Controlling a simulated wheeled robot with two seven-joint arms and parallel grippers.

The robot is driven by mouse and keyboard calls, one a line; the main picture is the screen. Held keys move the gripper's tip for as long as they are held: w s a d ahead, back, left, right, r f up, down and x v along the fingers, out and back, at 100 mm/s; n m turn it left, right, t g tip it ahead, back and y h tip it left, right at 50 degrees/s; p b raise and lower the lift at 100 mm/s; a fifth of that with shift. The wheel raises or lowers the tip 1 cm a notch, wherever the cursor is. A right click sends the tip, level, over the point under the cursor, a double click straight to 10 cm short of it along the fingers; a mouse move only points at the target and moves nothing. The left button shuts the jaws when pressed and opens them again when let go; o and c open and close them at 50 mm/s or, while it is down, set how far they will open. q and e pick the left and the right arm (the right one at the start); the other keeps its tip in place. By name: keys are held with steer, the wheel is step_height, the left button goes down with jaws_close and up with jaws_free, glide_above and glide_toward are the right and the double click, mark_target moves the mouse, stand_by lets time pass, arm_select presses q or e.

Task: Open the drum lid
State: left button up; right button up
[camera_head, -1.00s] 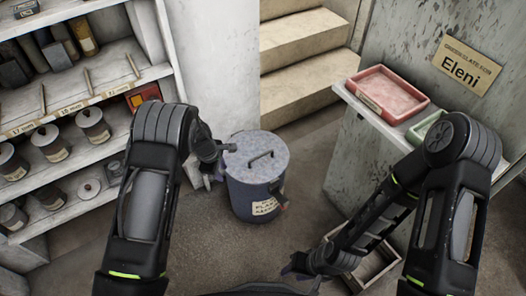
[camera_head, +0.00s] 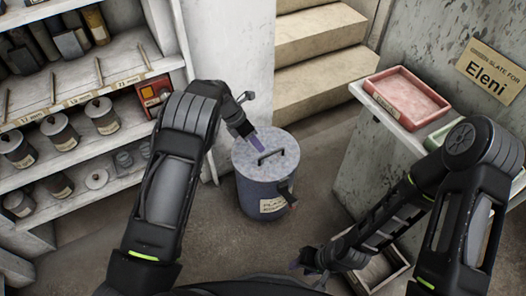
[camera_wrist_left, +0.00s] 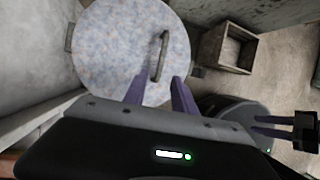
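The blue-grey drum (camera_head: 250,196) stands on the floor with a paper label on its front. Its round speckled lid (camera_head: 283,146) is on top and lies flat. A dark bar handle (camera_head: 272,156) stands up from the lid.
Shelves (camera_head: 100,150) with several grey canisters stand at the left. Steps (camera_head: 320,60) rise behind the drum. A pink tray (camera_head: 407,98) and a green tray lie on a ledge at the right. A wooden crate (camera_wrist_left: 229,47) sits on the floor.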

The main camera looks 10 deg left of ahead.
mark_target(266, 155)
arm_select(q)
steer(key=b+x, duration=0.1)
steer(key=x, duration=0.4)
steer(key=shift+d+f, duration=0.15)
steer(key=shift+f, duration=0.25)
steer(key=shift+c, duration=0.3)
jaws_close()
stand_by(0.7)
